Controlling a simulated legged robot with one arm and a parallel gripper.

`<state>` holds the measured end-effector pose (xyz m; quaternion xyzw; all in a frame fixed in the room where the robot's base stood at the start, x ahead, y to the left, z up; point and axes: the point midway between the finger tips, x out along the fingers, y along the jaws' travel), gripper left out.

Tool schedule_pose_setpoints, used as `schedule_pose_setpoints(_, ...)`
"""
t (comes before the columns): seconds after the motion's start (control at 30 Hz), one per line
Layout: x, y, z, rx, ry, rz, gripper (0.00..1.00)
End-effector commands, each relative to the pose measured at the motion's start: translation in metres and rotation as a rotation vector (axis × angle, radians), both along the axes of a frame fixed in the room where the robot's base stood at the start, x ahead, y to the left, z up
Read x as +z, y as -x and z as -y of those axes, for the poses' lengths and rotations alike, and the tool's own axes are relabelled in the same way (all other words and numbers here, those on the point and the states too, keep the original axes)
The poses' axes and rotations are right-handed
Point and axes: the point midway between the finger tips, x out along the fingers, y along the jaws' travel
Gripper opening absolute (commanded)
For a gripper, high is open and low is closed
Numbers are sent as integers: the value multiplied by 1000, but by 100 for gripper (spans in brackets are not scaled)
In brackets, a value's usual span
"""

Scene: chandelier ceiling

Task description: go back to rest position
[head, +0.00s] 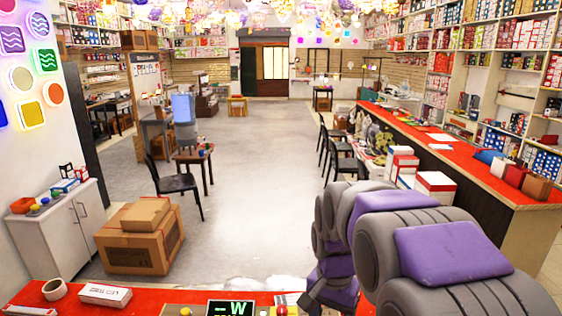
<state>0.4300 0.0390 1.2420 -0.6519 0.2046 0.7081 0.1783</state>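My arm, grey with purple panels, reaches in from the lower right of the head view and extends forward over a red-topped surface (152,300). My gripper (318,297) appears to be at the low end of the arm, near the bottom edge. Its fingers are too unclear to show whether they are open or shut, or whether they hold anything.
A tape roll (54,290) and a white box (105,295) lie on the red surface. Beyond are cardboard boxes (140,240), a black chair (178,184) and a white cabinet (62,228). A long red counter (455,160) runs along the right. The central floor (255,180) is clear.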

Motion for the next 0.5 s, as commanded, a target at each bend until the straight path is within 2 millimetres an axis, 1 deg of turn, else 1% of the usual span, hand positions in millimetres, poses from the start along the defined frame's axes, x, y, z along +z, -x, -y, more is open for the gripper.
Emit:
schedule_pose_setpoints(0.03, 1, 18, 5, 32, -4, -1, 63)
schedule_pose_setpoints(0.17, -2, 63, 15, 126, -14, -15, 63)
schedule_pose_setpoints(0.2, -4, 78, 18, 156, -17, -22, 63)
schedule_pose_setpoints(0.27, -7, 98, 21, 198, -23, -26, 63)
schedule_pose_setpoints(0.3, -10, 113, 24, 228, -28, -34, 63)
schedule_pose_setpoints(0.37, -14, 134, 27, 273, -34, -38, 63)
schedule_pose_setpoints(0.4, -18, 148, 29, 302, -39, -46, 63)
schedule_pose_setpoints(0.47, -23, 168, 31, 346, -46, -48, 63)
schedule_pose_setpoints(0.5, -28, 183, 33, 374, -50, -55, 63)
